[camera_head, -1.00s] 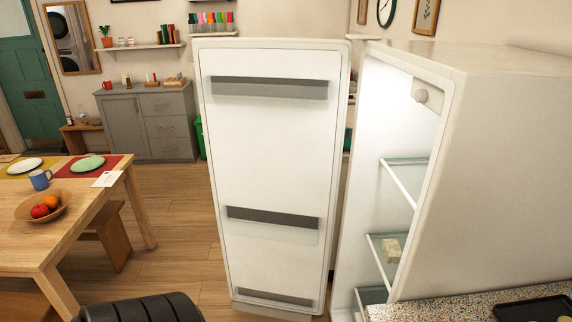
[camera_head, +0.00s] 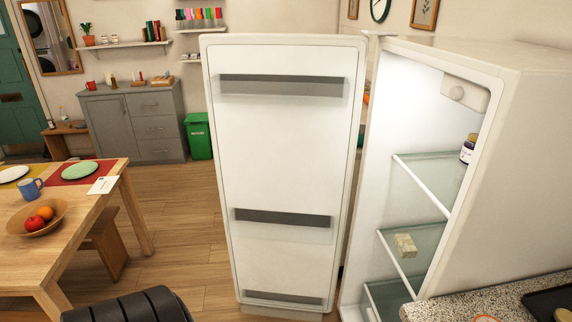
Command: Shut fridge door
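The white fridge door (camera_head: 275,155) stands wide open, with its inner side and dark door shelves facing me. The fridge body (camera_head: 520,140) is to its right, hinged near the gap between them. Inside are glass shelves (camera_head: 430,172), a pale block (camera_head: 405,245) on one shelf and a dark jar (camera_head: 468,148) on an upper one. A black ribbed part of mine shows at the bottom left, apart from the door. Neither gripper's fingers can be seen.
A wooden table (camera_head: 75,245) with plates, a mug and a fruit bowl (camera_head: 37,217) stands at the left. A speckled counter (camera_head: 470,306) is at the lower right. Wooden floor (camera_head: 185,235) lies free between table and door. A grey cabinet (camera_head: 135,125) and green bin (camera_head: 199,136) stand behind.

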